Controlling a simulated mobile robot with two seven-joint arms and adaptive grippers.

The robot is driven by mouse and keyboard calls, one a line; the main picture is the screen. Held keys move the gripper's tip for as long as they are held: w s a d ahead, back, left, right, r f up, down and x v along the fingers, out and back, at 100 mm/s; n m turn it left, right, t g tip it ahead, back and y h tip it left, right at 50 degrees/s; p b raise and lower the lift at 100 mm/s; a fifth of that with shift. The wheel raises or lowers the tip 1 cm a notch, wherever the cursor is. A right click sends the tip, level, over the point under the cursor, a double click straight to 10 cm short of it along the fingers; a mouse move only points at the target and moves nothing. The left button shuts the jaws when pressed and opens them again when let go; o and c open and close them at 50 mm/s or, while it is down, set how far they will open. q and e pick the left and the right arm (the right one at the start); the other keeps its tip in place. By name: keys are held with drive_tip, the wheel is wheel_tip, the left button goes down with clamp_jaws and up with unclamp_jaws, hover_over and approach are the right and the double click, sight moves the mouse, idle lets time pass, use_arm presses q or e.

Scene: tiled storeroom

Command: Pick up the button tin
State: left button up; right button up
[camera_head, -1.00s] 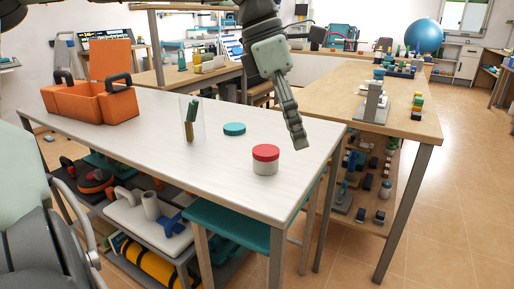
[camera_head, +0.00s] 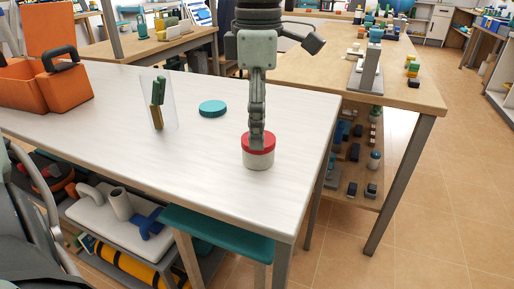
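The button tin (camera_head: 258,160) appears to be the short round pale tin with a red lid on the white table, near its right front edge. It stands upright. My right gripper (camera_head: 256,141) points straight down at it, its fingers seen edge-on and overlapping the red lid in the picture. Whether they are parted around the lid or touch it cannot be told, and part of the lid is hidden behind them. My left gripper is not in view.
A flat teal round object (camera_head: 212,109) lies behind and left of the tin. A clear upright holder (camera_head: 172,100) with green and yellow items stands further left. An orange toolbox (camera_head: 66,90) is at the far left. The white tabletop (camera_head: 110,125) between is bare.

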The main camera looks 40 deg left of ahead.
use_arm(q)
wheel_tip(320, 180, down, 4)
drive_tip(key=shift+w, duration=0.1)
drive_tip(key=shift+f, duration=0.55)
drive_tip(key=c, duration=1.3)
use_arm(e)
drive_tip(key=shift+w+a+r+t+y, duration=0.3)
drive_tip(key=shift+w+a+r+t, duration=0.15)
drive_tip(key=shift+a+r, duration=0.25)
